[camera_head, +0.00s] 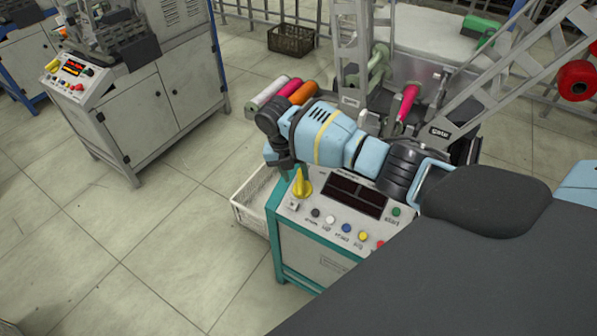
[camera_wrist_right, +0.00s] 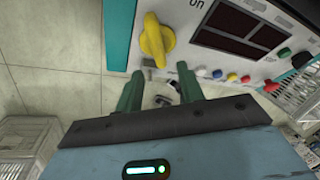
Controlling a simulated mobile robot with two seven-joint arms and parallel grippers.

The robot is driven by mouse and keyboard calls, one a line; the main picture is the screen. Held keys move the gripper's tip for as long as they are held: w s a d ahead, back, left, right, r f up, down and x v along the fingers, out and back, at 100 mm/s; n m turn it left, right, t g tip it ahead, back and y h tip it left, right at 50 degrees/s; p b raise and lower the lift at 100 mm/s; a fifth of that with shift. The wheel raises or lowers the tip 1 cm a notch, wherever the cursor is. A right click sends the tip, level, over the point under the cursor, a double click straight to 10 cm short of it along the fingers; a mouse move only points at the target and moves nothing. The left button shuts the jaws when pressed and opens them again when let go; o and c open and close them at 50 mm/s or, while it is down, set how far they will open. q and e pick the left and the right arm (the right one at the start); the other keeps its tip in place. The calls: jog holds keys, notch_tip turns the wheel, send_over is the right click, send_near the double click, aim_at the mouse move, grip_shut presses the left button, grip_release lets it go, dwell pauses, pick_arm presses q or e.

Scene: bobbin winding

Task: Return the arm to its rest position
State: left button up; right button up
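My right arm reaches in from the right across the control panel (camera_head: 320,216) of a teal-framed machine. My right gripper (camera_head: 281,160) points down at the panel's left edge, close to the yellow knob (camera_head: 302,184). In the right wrist view, the two green fingers of my right gripper (camera_wrist_right: 161,84) stand apart with nothing held between them. The yellow knob (camera_wrist_right: 155,40) is just beyond the fingertips, and small metal parts show between the fingers. My left gripper is not in view.
Colored buttons (camera_head: 346,228) and a dark display (camera_head: 356,195) lie under my right forearm. Colored spools (camera_head: 289,88) and metal frame beams (camera_head: 500,70) stand close behind the arm. A white crate (camera_head: 250,205) is left of the panel. Open floor (camera_head: 140,240) lies further left.

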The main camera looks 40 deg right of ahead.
jog(key=shift+v, duration=0.75)
